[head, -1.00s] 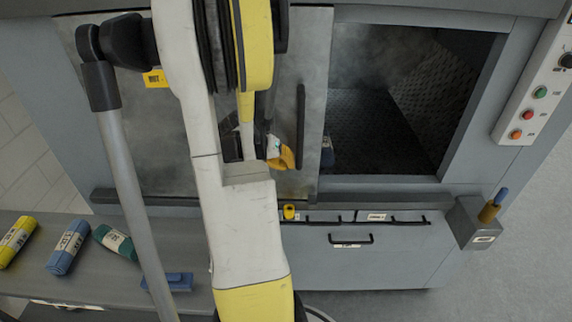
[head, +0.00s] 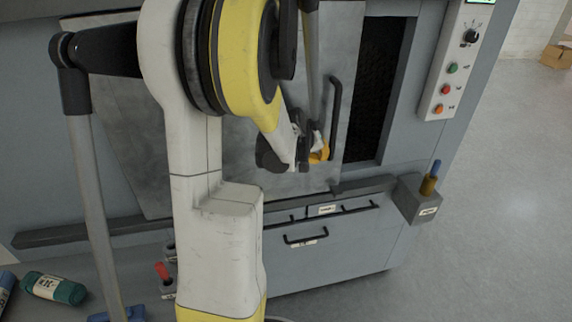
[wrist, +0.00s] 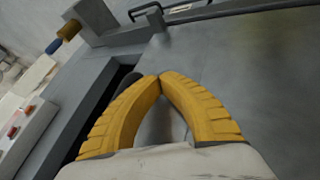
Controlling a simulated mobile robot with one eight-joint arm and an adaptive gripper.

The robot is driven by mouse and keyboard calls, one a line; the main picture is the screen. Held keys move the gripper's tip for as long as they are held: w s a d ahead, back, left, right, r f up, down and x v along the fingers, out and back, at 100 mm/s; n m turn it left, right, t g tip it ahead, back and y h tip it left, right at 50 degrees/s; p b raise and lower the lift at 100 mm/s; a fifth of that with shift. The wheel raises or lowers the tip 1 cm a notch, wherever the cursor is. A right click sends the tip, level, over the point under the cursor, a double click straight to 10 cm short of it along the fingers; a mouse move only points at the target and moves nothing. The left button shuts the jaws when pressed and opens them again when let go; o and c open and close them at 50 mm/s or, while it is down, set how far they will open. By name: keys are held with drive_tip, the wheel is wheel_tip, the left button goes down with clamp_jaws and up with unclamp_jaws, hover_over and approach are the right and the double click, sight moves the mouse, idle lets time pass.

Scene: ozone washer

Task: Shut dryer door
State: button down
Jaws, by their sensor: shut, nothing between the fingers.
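The dryer door (head: 270,165) is a grey sliding panel on the front of the machine. It covers most of the doorway, and a dark gap (head: 378,90) stays open at its right. A dark upright handle (head: 335,115) stands near the door's right edge. My gripper (head: 319,150), with yellow fingers, is at the lower left side of the handle; I cannot tell whether it touches it. In the wrist view my gripper (wrist: 160,77) has its fingertips together, with the door (wrist: 255,75) to the right and the dark gap (wrist: 100,100) to the left.
A control panel (head: 452,70) with coloured buttons is right of the gap. A grey box (head: 419,205) with a brass and blue peg juts out at the lower right. A drawer handle (head: 305,237) is below the door. A green roll (head: 52,288) lies at lower left.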

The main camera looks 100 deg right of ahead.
drive_tip(key=s+d+b, duration=0.1)
drive_tip(key=s+d, duration=0.1)
drive_tip(key=s, duration=2.1)
drive_tip(key=w+a+r, duration=0.4)
drive_tip(key=w+r, duration=0.3)
drive_tip(key=w, duration=0.1)
drive_tip(key=shift+w+a+p, duration=0.2)
drive_tip(key=shift+a+p, duration=0.2)
